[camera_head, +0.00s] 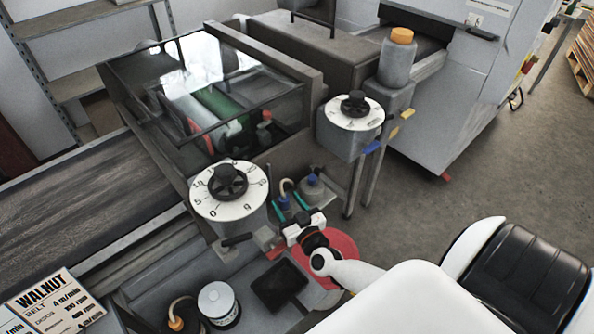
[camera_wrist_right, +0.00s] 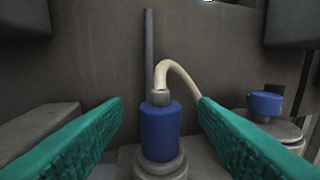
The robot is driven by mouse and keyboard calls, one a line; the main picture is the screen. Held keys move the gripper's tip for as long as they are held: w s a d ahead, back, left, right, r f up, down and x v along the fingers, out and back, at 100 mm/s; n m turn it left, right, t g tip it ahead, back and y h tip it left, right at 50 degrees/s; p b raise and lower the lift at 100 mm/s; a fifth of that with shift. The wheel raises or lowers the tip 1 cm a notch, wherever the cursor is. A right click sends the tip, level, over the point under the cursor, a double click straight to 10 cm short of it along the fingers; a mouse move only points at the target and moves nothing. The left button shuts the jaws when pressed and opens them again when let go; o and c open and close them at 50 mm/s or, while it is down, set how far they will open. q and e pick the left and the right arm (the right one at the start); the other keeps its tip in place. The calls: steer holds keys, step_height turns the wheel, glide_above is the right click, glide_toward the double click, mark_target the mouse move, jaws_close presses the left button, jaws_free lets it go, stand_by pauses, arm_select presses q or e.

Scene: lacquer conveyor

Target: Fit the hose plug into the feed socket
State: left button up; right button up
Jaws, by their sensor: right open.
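A blue hose plug (camera_wrist_right: 160,130) stands upright in the right wrist view. It has a grey metal collar on top and a beige hose (camera_wrist_right: 185,75) curving off to the right. Its lower end sits on a round grey fitting (camera_wrist_right: 160,166); I cannot tell whether that is the feed socket. My right gripper (camera_wrist_right: 160,102) is open, with one green finger on each side of the plug and a visible gap on both sides. In the head view, my right gripper (camera_head: 288,205) is below the machine's front, around the small blue plug (camera_head: 283,202). My left gripper is not in view.
A blue-capped container (camera_wrist_right: 265,103) stands close to the right finger; it also shows in the head view (camera_head: 312,186). Dial boxes (camera_head: 229,190) (camera_head: 352,112) flank the space above. A white-lidded can (camera_head: 218,303), an orange fitting with a hose (camera_head: 176,322) and a black tray (camera_head: 279,284) lie nearer.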

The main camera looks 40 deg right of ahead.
steer(key=s+a+b, duration=0.1)
steer(key=s, duration=1)
steer(key=shift+a, duration=0.3)
